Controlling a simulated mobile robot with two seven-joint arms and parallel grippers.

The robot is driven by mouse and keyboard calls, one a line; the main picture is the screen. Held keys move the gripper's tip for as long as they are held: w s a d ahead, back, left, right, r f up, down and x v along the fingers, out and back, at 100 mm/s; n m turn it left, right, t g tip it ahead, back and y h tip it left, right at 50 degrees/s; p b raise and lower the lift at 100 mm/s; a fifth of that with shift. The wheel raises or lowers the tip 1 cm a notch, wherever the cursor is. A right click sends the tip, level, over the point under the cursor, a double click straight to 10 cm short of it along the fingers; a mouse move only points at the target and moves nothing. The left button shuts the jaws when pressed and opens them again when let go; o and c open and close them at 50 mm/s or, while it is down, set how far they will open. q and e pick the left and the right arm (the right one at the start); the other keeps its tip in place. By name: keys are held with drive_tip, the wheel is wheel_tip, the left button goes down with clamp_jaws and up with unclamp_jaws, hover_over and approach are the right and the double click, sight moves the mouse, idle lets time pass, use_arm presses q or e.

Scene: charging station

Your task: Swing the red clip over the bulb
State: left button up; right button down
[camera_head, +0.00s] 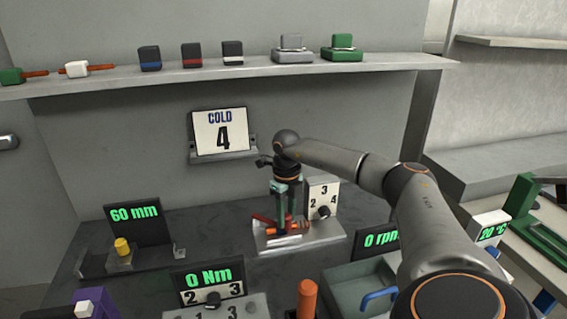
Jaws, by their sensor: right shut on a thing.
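The red clip (264,220) is on a grey fixture (268,244) on the bench, in the middle of the head view. My right gripper (286,222) reaches down onto the fixture from above, its fingers closed at the clip's right end. An orange rounded part (299,228) lies right beside the fingertips. The fingers partly cover the clip and this part, so I cannot make out the bulb clearly or tell whether the clip lies over it. My left gripper is not in view.
A dial panel (322,197) stands right behind the fixture. A "COLD 4" sign (221,131) hangs on the back wall, below a shelf (120,77) with several blocks. A "0 Nm" display (207,279) and an orange cylinder (307,298) stand in front. A green-grey tray (345,290) is at front right.

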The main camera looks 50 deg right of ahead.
drive_tip(key=c, duration=0.5)
unclamp_jaws()
drive_tip(key=shift+c, duration=0.2)
wheel_tip(320, 180, up, 13)
drive_tip(key=shift+f+p, duration=0.2)
drive_tip(key=shift+p, duration=0.2)
